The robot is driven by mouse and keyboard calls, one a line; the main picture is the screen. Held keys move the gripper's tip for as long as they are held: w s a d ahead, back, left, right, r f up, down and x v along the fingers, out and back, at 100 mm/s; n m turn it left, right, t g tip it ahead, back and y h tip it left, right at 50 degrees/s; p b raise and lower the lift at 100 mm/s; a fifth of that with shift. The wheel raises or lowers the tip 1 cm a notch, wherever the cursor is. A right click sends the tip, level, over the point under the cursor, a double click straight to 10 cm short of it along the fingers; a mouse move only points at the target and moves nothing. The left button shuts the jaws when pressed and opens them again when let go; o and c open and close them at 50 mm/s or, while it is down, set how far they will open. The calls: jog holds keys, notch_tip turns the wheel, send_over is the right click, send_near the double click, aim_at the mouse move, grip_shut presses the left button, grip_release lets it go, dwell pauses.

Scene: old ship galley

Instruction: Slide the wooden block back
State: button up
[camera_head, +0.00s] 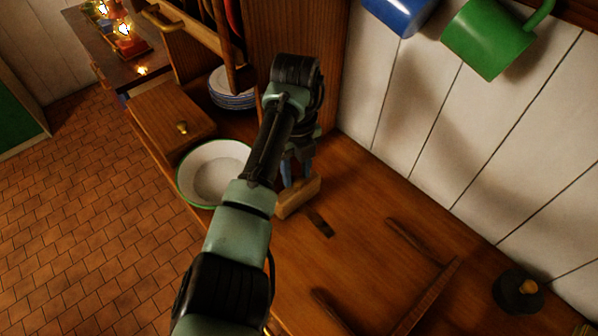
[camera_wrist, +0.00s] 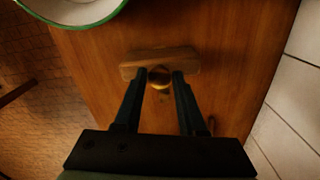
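The wooden block (camera_head: 298,198) lies on the wooden counter just right of a white bowl. In the wrist view the wooden block (camera_wrist: 133,67) lies crosswise in front of my fingers, with a round brass-coloured knob (camera_wrist: 159,79) on its near side. My gripper (camera_head: 297,177) points down at the block in the head view. In the wrist view my gripper (camera_wrist: 160,78) is open, one finger on each side of the knob, with narrow gaps showing. Whether the fingertips touch the block I cannot tell. My arm hides part of the counter around it.
The white, green-rimmed bowl (camera_head: 213,175) stands close left of the block. A dark slot (camera_head: 319,222) is in the counter beside it. Wooden rails (camera_head: 428,298) stand nearer right, with a dark round object (camera_head: 518,291) beyond. Plates (camera_head: 231,90) are stacked behind; mugs (camera_head: 489,38) hang above.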

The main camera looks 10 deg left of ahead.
jog(key=o, duration=0.4)
jog(key=shift+w+a, duration=0.15)
jog(key=shift+a, duration=0.15)
jog(key=shift+d, duration=0.15)
notch_tip(320, 180, up, 13)
jog(key=shift+r+p, duration=0.1)
jog(key=shift+p, duration=1.15)
